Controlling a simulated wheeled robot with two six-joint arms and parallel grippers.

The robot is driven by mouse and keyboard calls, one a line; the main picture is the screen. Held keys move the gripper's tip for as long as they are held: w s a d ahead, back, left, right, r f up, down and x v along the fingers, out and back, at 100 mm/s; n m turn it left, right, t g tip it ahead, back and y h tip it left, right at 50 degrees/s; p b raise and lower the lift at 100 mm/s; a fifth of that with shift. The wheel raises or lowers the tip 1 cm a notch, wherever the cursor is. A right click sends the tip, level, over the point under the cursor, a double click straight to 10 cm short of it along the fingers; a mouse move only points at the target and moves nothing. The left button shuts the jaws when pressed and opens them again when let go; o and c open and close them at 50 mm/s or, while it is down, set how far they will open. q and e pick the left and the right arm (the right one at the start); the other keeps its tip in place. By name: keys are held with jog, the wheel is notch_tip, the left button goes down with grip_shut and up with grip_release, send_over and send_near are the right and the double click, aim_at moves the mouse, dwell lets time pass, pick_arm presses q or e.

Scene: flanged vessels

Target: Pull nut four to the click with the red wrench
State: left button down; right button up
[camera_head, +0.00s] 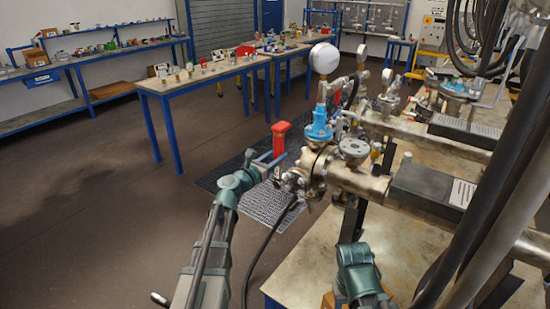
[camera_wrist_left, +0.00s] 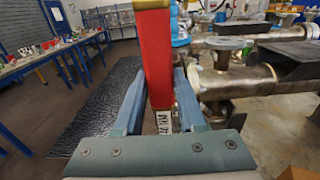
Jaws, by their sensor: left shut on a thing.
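A red wrench (camera_head: 280,138) stands upright in my left gripper (camera_head: 270,163), to the left of the flanged pipe end. In the left wrist view the red wrench (camera_wrist_left: 153,50) rises between the two fingers of the left gripper (camera_wrist_left: 160,95), which is shut on it; a white label with dark letters shows at its lower end. The flange (camera_head: 318,165) with its bolts is just right of the gripper. I cannot tell which nut is four, nor whether the wrench touches any nut. A teal part of my right arm shows at the bottom; its fingertips cannot be made out.
A pipe (camera_head: 358,184) runs right from the flange above the metal bench (camera_head: 312,255). A blue valve with a white gauge (camera_head: 324,58) rises over it. Dark hoses (camera_head: 500,190) hang at right. A table (camera_head: 205,76) with small items stands behind; the floor at left is clear.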

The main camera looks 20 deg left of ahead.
pick_arm(q)
jog(key=shift+x, duration=0.8)
jog(key=shift+d, duration=0.1)
jog(key=s+d+f+m+b, duration=0.2)
jog(key=d+m, duration=0.4)
jog(key=v, duration=0.5)
jog(key=shift+a+r, duration=0.2)
jog(key=shift+d, duration=0.1)
dwell(0.4)
